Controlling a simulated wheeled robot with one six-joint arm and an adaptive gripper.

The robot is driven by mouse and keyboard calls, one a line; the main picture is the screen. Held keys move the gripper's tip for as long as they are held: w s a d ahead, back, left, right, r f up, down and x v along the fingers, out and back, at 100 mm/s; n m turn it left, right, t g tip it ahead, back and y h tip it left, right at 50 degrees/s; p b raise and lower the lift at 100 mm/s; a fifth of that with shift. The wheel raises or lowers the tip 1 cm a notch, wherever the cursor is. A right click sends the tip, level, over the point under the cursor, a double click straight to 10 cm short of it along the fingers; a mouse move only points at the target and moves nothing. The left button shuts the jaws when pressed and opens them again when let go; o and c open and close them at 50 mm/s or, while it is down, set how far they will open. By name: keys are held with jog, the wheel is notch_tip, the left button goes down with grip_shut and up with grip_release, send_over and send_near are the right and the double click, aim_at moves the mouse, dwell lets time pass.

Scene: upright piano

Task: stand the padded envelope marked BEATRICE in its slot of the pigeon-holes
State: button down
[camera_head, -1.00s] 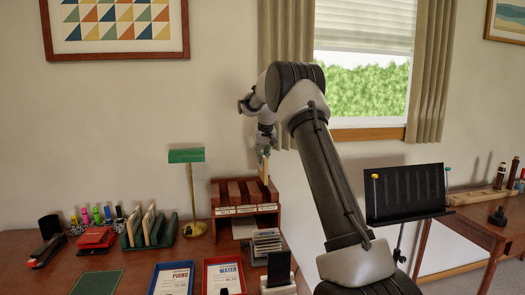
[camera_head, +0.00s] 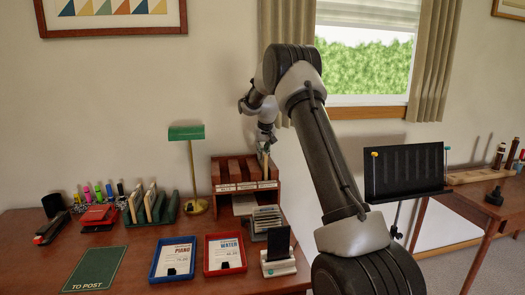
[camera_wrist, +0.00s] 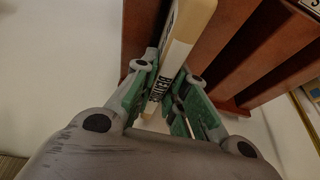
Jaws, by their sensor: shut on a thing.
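The padded envelope (camera_wrist: 174,55) is cream with a white label. The letters I can read in the wrist view fit BEATRICE. My gripper (camera_wrist: 162,98) is shut on it, with green fingers on both faces. In the head view the envelope (camera_head: 266,164) stands upright at the rightmost slot of the wooden pigeon-holes (camera_head: 218,173), with my gripper (camera_head: 265,146) just above. In the wrist view it lies between reddish wooden dividers, and the pigeon-holes (camera_wrist: 232,60) spread to the right. How deep it sits, and whether it touches the slot floor, is hidden.
A green lamp (camera_head: 186,132) stands to the left. Blue (camera_head: 173,258) and red (camera_head: 224,253) trays lie nearer. A music stand (camera_head: 404,172) is to the right.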

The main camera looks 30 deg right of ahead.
jog(key=c, duration=1.4)
grip_release()
jog(key=shift+o, duration=0.2)
jog(key=v, duration=1.2)
jog(key=shift+s, duration=0.15)
